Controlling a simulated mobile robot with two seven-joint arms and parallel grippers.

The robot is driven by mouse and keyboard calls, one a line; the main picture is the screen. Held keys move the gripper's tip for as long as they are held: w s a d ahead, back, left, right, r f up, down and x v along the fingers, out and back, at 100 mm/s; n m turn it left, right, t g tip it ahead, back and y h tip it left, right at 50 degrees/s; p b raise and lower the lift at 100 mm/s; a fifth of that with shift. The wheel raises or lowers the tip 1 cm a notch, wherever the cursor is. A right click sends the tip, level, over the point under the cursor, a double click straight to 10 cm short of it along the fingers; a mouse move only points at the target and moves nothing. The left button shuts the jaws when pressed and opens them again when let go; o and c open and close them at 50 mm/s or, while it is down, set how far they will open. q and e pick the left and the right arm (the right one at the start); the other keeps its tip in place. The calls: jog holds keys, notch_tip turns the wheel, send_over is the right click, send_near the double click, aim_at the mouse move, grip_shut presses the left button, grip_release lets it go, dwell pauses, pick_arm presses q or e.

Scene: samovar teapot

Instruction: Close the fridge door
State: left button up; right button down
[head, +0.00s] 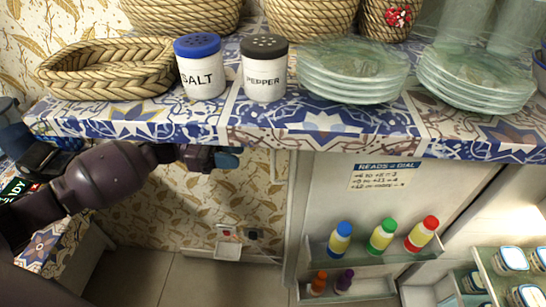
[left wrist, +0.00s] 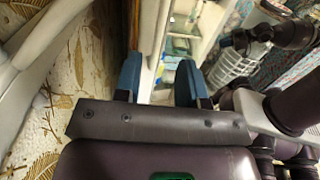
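The fridge door (head: 335,195) stands open below the counter in the head view, with its inner face and bottle shelves showing. The lit fridge interior (head: 520,225) shows to its right. My left gripper (head: 228,158) is just under the counter's front edge, left of the door and apart from it in the head view. In the left wrist view its two blue fingers (left wrist: 158,82) are spread apart. A pale upright edge, perhaps the door's, shows between and beyond them; contact cannot be told. My right gripper is not visible.
The patterned counter (head: 250,125) overhangs the door. Salt (head: 202,82) and pepper (head: 264,82) shakers, a woven basket (head: 108,80) and stacked glass plates (head: 352,75) stand on it. Coloured bottles (head: 383,238) stand on the door shelves. Floor left of the door is clear.

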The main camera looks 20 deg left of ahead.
pick_arm(q)
send_over(273, 178)
jog(key=shift+w+a, duration=0.15)
jog(key=shift+w, duration=0.1)
dwell(0.3)
grip_shut()
